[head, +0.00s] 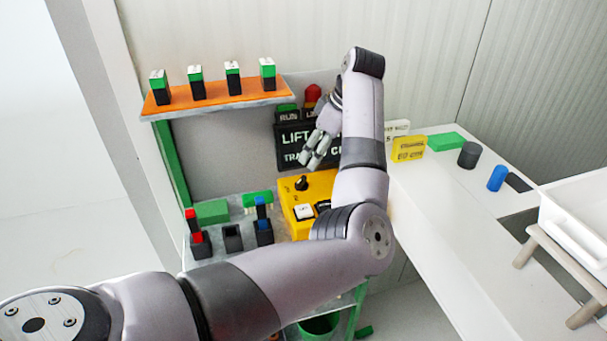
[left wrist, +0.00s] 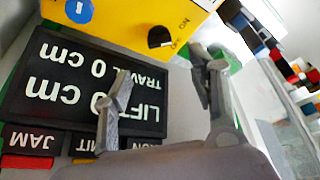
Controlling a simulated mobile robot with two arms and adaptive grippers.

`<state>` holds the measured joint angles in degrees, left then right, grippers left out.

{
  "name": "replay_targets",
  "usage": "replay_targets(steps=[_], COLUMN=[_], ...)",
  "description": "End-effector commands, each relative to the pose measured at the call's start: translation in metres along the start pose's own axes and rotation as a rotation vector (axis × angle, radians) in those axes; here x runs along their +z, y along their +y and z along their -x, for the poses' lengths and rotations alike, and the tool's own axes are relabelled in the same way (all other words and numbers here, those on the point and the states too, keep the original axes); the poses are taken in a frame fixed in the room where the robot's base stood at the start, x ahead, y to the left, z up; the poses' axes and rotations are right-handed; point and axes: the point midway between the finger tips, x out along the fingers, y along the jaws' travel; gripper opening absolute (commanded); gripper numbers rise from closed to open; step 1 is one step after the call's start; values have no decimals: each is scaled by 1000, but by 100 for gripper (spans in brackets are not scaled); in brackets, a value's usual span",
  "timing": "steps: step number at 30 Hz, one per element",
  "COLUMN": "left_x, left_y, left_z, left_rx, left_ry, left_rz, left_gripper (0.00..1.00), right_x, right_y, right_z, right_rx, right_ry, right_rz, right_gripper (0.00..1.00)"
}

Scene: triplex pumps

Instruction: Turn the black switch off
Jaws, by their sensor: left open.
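The black switch (head: 301,183) is a knob on top of the yellow box (head: 288,206). In the left wrist view the black switch (left wrist: 159,37) shows near the top middle, beside small ON and OFF marks. I cannot tell which mark it points to. My left gripper (head: 314,157) is open and empty, in front of the dark display panel (head: 293,134) and apart from the switch. In the left wrist view its two fingertips (left wrist: 162,62) stand on either side of a gap below the switch. My right gripper is in neither view.
White and dark buttons (head: 304,212) sit on the yellow box near my arm. An orange shelf (head: 215,101) with several green-and-black blocks is above left. Red and blue pieces in black holders (head: 200,243) stand left. A white table (head: 430,210) extends right.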

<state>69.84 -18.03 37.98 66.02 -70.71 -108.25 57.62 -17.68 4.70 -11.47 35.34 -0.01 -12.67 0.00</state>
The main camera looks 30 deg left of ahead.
Motion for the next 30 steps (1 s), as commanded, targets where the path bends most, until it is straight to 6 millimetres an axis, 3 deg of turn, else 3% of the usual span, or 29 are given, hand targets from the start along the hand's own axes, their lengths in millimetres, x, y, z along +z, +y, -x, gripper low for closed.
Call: replay_targets(steps=[6, 13, 18, 27, 30], left_x=[-1, -1, -1, 0, 0], left_y=[-1, -1, 0, 0, 0], left_z=[-48, -86, -99, -102, -102], left_rx=[-4, -2, 1, 1, 1], left_ry=[0, 1, 1, 0, 1], left_rz=[1, 0, 0, 1, 1], left_gripper=[53, 53, 53, 53, 47], right_x=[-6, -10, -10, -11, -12], right_y=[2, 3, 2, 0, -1], right_z=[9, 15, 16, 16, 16], right_rx=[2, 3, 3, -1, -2], right_ry=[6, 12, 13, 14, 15], right_rz=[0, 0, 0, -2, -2], right_gripper=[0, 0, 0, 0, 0])
